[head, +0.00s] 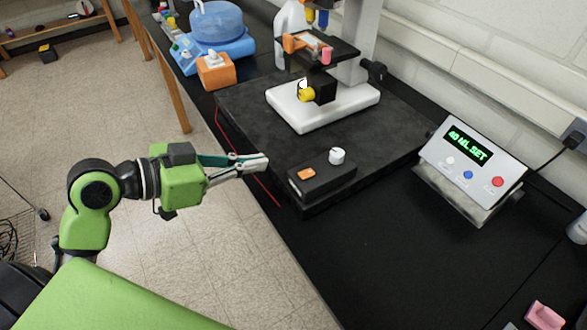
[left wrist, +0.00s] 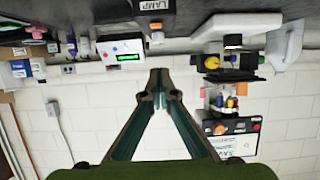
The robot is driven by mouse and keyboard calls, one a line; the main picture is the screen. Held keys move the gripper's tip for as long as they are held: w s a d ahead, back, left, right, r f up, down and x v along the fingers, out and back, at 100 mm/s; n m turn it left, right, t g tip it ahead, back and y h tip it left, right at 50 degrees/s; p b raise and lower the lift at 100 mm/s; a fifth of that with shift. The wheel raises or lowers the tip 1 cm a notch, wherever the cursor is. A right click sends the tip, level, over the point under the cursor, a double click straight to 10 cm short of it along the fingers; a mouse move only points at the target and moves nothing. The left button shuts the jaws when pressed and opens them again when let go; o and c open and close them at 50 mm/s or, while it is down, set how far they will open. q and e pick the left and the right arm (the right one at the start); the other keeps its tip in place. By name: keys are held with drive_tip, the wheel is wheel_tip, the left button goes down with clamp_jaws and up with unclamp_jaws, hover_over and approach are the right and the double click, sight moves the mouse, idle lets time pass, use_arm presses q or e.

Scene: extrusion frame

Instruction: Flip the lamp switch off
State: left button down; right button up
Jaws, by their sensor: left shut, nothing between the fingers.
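The lamp control box (head: 325,186) is a small black box at the front edge of a dark slab, with an orange rocker switch (head: 306,174) and a white knob (head: 337,156) on top. In the left wrist view a LAMP label (left wrist: 153,5) shows at the top edge. My left gripper (head: 264,162) is shut and empty, just left of the box and apart from it, pointing right. Its closed fingers also show in the left wrist view (left wrist: 160,78). The microscope (head: 322,108) stands behind, with a bright spot at its lower part. My right gripper is not in view.
A control unit (head: 470,160) with a green display stands right of the slab (head: 385,140). An orange block (head: 215,72) and a blue vessel (head: 217,25) are at the back left. A pink piece (head: 545,316) lies at lower right. The black bench is clear in front.

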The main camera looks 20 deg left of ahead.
use_arm(q)
drive_tip(key=shift+d+r, duration=0.2)
drive_tip(key=shift+w, duration=0.1)
drive_tip(key=p, duration=0.3)
hover_over(307, 174)
drive_tip(key=s+a, duration=0.1)
drive_tip(key=a, duration=0.1)
drive_tip(key=f, duration=0.3)
drive_tip(key=shift+s+d+f, duration=0.15)
drive_tip(key=shift+s+d, duration=0.05)
drive_tip(key=f, duration=0.3)
drive_tip(key=shift+s+a+p, duration=0.15)
drive_tip(key=shift+s+p, duration=0.05)
drive_tip(key=shift+p, duration=0.15)
drive_tip(key=shift+s+a+f, duration=0.15)
drive_tip(key=shift+f, duration=0.5)
